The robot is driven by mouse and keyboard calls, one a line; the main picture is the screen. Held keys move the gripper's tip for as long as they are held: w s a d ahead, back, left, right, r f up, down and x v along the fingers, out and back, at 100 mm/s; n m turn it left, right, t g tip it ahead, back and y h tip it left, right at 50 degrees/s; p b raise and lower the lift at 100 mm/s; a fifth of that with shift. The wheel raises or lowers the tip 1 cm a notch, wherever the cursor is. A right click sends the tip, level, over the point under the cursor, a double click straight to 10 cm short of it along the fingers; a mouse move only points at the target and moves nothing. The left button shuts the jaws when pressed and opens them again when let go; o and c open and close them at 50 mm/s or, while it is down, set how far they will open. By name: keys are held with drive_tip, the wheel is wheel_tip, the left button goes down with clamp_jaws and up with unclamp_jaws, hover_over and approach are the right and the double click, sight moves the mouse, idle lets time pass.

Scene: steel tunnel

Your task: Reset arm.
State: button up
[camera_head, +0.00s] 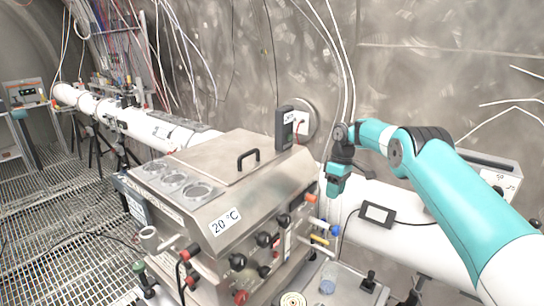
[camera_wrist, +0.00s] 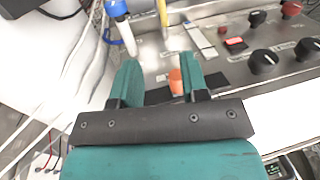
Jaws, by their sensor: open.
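My gripper (camera_head: 335,190) hangs from my teal arm just right of the steel box's front panel in the head view, pointing down. In the wrist view my gripper (camera_wrist: 157,70) shows two teal fingers spread apart with nothing held between them. An orange piece (camera_wrist: 175,80) shows behind the gap between the fingers, beside the right one. Whether a finger touches the panel cannot be told.
The steel box (camera_head: 225,180) carries a "20 °C" label, a lid handle (camera_head: 248,158) and several knobs. A blue-capped pipe (camera_wrist: 117,10) and a yellow-handled one are close to my fingers. A white beam pipe (camera_head: 390,215) runs behind my arm.

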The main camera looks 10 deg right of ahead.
drive_tip(key=s+a+r+t+y+b, duration=0.1)
drive_tip(key=s+a+r+b, duration=0.3)
drive_tip(key=s+a+b, duration=0.35)
drive_tip(key=s+a+r+b, duration=0.4)
drive_tip(key=s+a, duration=0.5)
drive_tip(key=s, duration=0.1)
drive_tip(key=s+a+f+b, duration=0.1)
drive_tip(key=s+f+b, duration=0.1)
drive_tip(key=s, duration=0.7)
drive_tip(key=s+a+f+y+b, duration=0.1)
drive_tip(key=s+f+b, duration=0.2)
drive_tip(key=s, duration=0.5)
drive_tip(key=s+a+f+m+b, duration=0.1)
drive_tip(key=s+a+f+b, duration=0.1)
drive_tip(key=s, duration=0.7)
drive_tip(key=shift+s+f+y+b, duration=0.3)
drive_tip(key=shift+s+f, duration=0.05)
